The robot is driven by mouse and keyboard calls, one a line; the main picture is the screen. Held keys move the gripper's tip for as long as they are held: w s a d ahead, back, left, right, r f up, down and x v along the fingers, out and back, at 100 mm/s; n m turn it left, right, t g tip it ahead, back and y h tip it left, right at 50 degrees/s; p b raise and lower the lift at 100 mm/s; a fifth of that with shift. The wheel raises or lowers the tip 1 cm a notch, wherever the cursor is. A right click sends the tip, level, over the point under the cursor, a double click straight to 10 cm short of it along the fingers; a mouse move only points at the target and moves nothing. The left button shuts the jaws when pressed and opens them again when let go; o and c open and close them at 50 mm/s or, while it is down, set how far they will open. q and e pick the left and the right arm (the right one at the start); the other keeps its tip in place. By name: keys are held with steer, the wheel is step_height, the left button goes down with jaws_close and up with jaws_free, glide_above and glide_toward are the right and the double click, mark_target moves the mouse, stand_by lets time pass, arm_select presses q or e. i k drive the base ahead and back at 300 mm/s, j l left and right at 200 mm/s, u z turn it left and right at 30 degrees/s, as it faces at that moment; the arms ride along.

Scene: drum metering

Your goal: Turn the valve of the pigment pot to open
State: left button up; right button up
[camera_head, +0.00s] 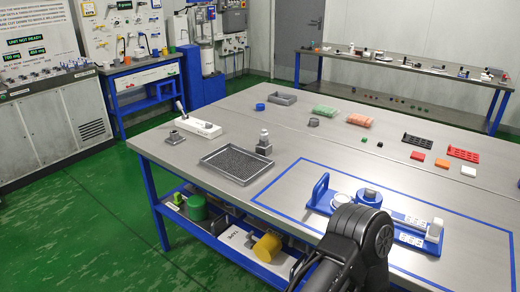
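A blue metering-like fixture (402,237) with an upright blue handle (321,189) lies inside a blue-taped rectangle on the steel table. On it are a white round part (340,201), a blue round lidded part (369,197) and a white block (435,230). I cannot tell for certain which item is the pigment pot, and no valve lever is clear at this size. A dark arm link of mine rises from the bottom edge and covers the near side of the fixture. Neither gripper shows.
A grey mesh tray (236,163), a white stand (198,127) and a small grey pot (264,145) stand on the left of the table (330,140). Black and red racks lie at right. Green and yellow drums sit on the lower shelf. The taped rectangle's right part is bare.

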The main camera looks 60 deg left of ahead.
mark_target(369, 193)
steer(key=u, duration=1.55)
